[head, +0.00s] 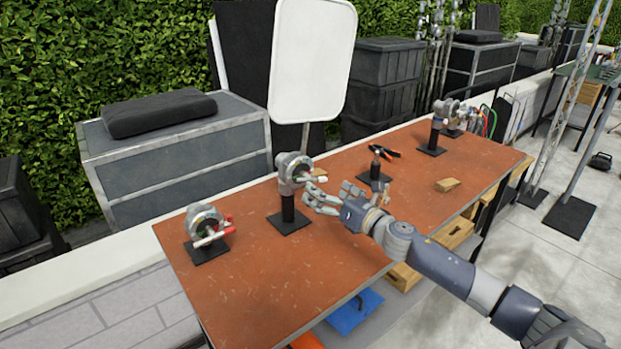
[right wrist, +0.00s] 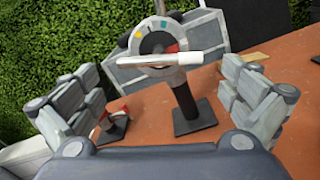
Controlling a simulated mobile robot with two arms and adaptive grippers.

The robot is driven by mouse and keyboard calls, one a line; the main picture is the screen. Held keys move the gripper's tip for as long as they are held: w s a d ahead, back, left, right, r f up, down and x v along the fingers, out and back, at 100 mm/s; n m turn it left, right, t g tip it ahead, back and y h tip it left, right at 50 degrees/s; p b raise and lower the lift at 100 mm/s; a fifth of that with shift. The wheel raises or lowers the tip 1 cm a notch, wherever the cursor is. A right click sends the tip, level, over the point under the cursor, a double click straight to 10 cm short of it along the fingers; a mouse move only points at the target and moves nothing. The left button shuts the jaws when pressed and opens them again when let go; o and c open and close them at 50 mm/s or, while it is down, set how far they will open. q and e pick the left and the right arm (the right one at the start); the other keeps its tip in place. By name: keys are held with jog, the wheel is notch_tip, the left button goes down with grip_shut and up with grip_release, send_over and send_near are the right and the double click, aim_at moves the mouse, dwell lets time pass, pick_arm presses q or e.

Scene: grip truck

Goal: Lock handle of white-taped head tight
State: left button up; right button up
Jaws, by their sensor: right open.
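The white-taped head (head: 288,166) is a grey grip head on a short black post with a square base, standing on the table left of centre. Its handle (head: 307,178) points right and has a white end. In the right wrist view the head's round disc (right wrist: 160,38) has coloured marks, and the handle (right wrist: 155,64) lies nearly level across its front, white at the right end. My right gripper (head: 322,199) is open and empty, just right of the head. In the right wrist view its fingers (right wrist: 168,92) stand apart on either side of the post, short of the handle. My left gripper is not in view.
A red-handled head (head: 205,222) sits at the left of the orange-brown table (head: 235,285). Another post (head: 376,168), pliers (head: 384,152), a wooden block (head: 447,185) and more heads (head: 440,112) stand to the right. A white panel (head: 312,60) rises behind. The front left tabletop is clear.

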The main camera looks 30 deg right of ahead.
aim_at(312, 181)
jog(key=w, duration=0.2)
jog(key=w+p, duration=0.1)
jog(key=w, duration=0.2)
jog(key=shift+a+r, duration=0.15)
jog(key=shift+a, duration=0.05)
jog(key=shift+w+a+p, duration=0.1)
jog(key=shift+w+p, duration=0.2)
jog(key=shift+w, duration=0.45)
jog(key=c, duration=0.8)
